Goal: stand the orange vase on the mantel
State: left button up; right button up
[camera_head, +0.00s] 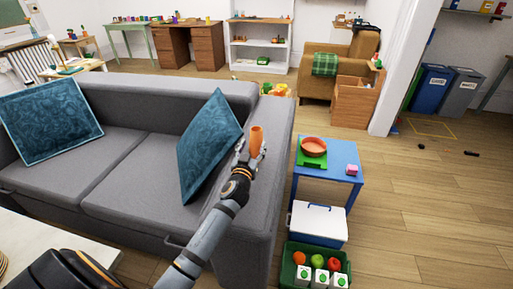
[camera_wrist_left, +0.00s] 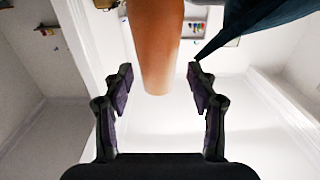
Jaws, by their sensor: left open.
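The orange vase (camera_head: 256,139) is a slim, plain orange shape at the sofa's right arm in the head view. My left gripper (camera_head: 250,150) reaches up to it from below, with its fingers on either side. In the left wrist view the vase (camera_wrist_left: 157,45) comes down from the top edge between the two spread fingers of the open gripper (camera_wrist_left: 160,80). Gaps show between the vase and both fingers. I cannot tell whether the vase rests on the sofa arm. My right gripper is not in view. I cannot make out a mantel in either view.
The grey sofa (camera_head: 140,145) carries a teal cushion (camera_head: 208,142) close left of my gripper. Right of the sofa stands a blue-topped table (camera_head: 338,176) with an orange bowl (camera_head: 314,146). A white cooler (camera_head: 318,222) and a green crate (camera_head: 286,262) stand nearer. Floor at right is mostly clear.

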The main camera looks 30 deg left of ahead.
aim_at(256, 128)
pick_arm(q)
jog(key=shift+w+r, duration=0.2)
jog(key=shift+w, duration=0.05)
jog(key=x, duration=0.4)
jog(key=shift+w, duration=0.45)
jog(key=shift+r, duration=0.1)
jog(key=shift+c, duration=0.5)
jog(key=c, duration=1)
jog(key=shift+c, duration=0.5)
jog(key=shift+r, duration=0.15)
jog(key=r+p, duration=0.1)
jog(key=r, duration=0.1)
jog(key=r+p, duration=0.1)
jog(key=r, duration=0.1)
jog(key=shift+s+r+p, duration=0.15)
jog(key=shift+s+p, duration=0.15)
jog(key=shift+s, duration=0.05)
jog(key=s+r+p, duration=0.1)
jog(key=s+r, duration=0.7)
jog(key=s, duration=0.5)
jog(key=shift+s+d+r+p, duration=0.2)
jog(key=shift+d+p, duration=0.1)
jog(key=shift+p, duration=0.05)
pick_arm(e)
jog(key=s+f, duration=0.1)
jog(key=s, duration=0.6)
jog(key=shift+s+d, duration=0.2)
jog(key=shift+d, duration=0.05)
